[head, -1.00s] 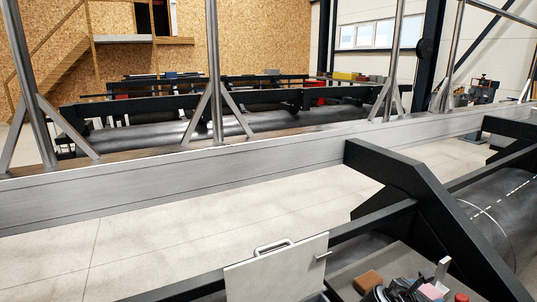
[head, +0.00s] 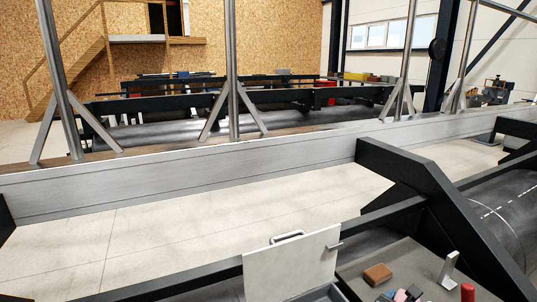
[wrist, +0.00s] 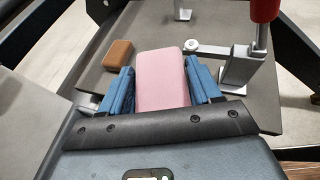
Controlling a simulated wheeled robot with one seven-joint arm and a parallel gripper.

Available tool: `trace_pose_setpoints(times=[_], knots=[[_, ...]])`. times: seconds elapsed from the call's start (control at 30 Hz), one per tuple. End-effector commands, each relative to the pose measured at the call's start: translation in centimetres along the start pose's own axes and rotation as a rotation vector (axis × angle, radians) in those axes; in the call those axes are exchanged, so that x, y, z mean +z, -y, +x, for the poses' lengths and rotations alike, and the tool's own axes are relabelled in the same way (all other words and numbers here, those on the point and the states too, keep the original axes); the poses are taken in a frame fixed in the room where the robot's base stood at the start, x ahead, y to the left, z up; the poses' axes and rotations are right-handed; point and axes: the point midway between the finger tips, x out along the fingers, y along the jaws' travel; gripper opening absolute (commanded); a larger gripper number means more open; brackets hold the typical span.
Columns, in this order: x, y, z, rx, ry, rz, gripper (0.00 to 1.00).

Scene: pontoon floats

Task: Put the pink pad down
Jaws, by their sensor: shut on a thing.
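The pink pad (wrist: 162,79) is between the two blue fingers of my gripper (wrist: 162,86) in the wrist view. The gripper is shut on it, with the pad's far end sticking out past the fingertips. The pad is over the grey worktop (wrist: 262,100); I cannot tell whether it touches it. In the head view only a small part of the pad (head: 400,296) shows at the bottom edge, beside the dark gripper.
A brown block (wrist: 118,54) lies left of the pad; it also shows in the head view (head: 377,273). A metal clamp (wrist: 237,66) with a red handle (wrist: 265,10) stands close on the right. A pale upright panel (head: 292,262) borders the worktop on the left.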

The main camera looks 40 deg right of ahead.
Motion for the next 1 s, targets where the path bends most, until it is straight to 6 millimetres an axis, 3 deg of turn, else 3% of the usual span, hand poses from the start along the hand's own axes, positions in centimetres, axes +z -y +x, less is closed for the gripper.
trace_pose_setpoints(times=[0.5,1.0], knots=[[-4.6,-12.2,-17.2,0.732,0.002,-0.3,0.34],[-7.8,-20.6,-29.0,1.235,0.001,-0.508,0.34]])
